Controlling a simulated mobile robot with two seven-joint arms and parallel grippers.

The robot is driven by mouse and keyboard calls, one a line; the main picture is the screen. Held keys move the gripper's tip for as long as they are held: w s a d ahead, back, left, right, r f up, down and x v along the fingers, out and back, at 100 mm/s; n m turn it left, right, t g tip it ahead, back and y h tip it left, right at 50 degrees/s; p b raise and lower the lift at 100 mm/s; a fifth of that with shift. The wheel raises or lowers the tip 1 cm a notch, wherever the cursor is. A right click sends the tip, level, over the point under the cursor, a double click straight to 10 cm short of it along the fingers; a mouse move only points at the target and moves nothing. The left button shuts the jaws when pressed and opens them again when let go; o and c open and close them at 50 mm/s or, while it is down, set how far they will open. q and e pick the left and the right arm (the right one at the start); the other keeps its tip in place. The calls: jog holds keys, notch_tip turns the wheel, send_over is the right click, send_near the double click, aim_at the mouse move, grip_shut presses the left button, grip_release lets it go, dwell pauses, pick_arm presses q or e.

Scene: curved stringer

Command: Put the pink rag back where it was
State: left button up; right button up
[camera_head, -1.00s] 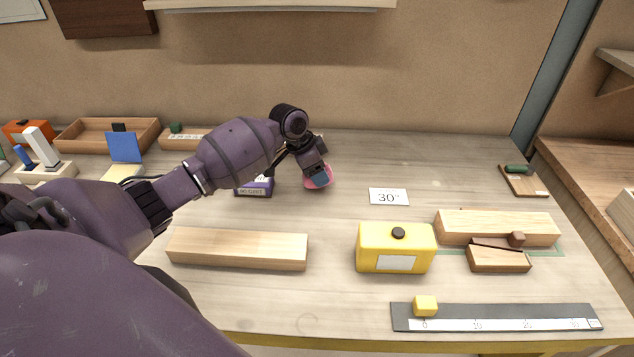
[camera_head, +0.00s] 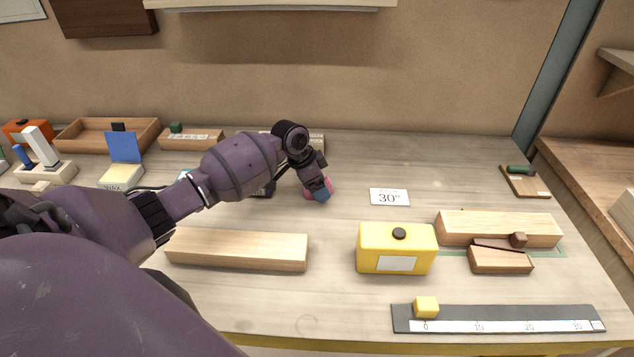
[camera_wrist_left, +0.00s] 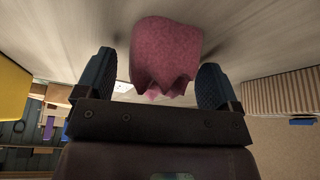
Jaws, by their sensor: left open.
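The pink rag (camera_head: 308,194) is at the back middle of the bench, partly hidden by my left gripper (camera_head: 320,190). In the left wrist view the crumpled rag (camera_wrist_left: 167,50) lies between the two blue fingers of my left gripper (camera_wrist_left: 155,75). The fingers are spread, with a gap on each side of the rag. The rag appears to rest on the bench top. My right gripper is in neither view.
A "30" card (camera_head: 389,197) lies right of the rag. A pale wooden beam (camera_head: 237,250) and a yellow box (camera_head: 396,248) stand nearer the front. A small dark block (camera_head: 268,189) is mostly behind my arm. Bare bench lies between card and beam.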

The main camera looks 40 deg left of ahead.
pick_arm(q)
jog(key=shift+a+r, duration=0.1)
jog(key=shift+r, duration=0.2)
jog(key=p+v, duration=0.1)
jog(key=v, duration=1)
jog(key=shift+s+r+p, duration=0.15)
jog(key=shift+r+p, duration=0.1)
jog(key=shift+p, duration=0.05)
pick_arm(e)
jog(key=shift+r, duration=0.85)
